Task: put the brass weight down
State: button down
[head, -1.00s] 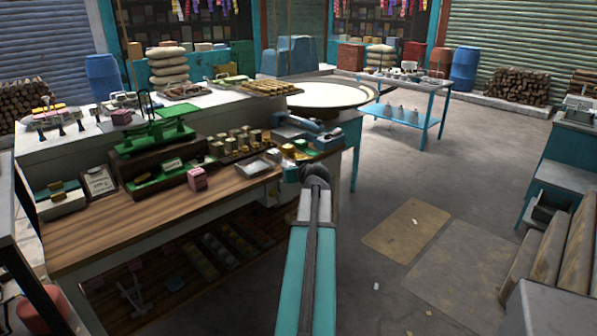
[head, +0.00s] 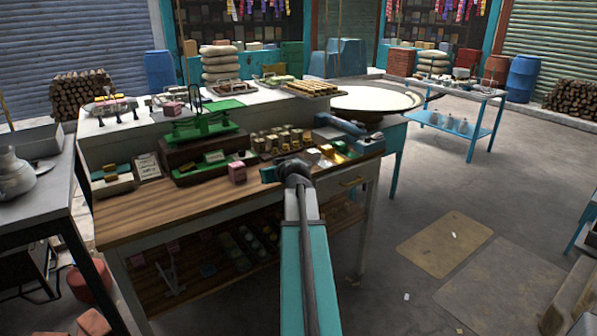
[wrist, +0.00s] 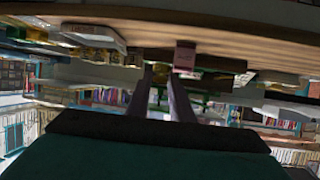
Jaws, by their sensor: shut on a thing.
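My gripper (head: 268,174) is over the front part of the wooden counter, pointing left, just right of a pink block (head: 237,172). In the wrist view, which looks upside down, its two dark fingers (wrist: 168,84) are shut on a small brass weight (wrist: 160,71). The weight is not clear in the head view. The pink block (wrist: 184,56) also shows close by in the wrist view. I cannot tell how far the weight is above the counter (head: 150,212). Several other brass weights (head: 285,138) stand in a rack behind my arm.
A green balance scale (head: 203,128) on a dark wooden box stands behind the pink block. Small boxes (head: 112,182) and a card (head: 148,167) lie at the left. Bare counter wood shows along the front edge. Shiny gold pieces (head: 333,158) lie right of my wrist.

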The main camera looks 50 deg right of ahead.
jog(key=w+a+r+n+y, duration=0.15)
jog(key=w+a, duration=0.35)
jog(key=a, duration=0.5)
jog(key=w+a+n+t+y, duration=0.1)
jog(key=w+a+y, duration=0.1)
jog(key=w+a, duration=0.5)
jog(key=w+a+r+n+y, duration=0.15)
jog(key=w+a, duration=0.25)
jog(key=a, duration=0.8)
jog(key=a+r+n+y, duration=0.1)
jog(key=a, duration=2.7)
jog(key=shift+r, duration=0.35)
jog(key=shift+a, duration=0.1)
jog(key=shift+a, duration=0.15)
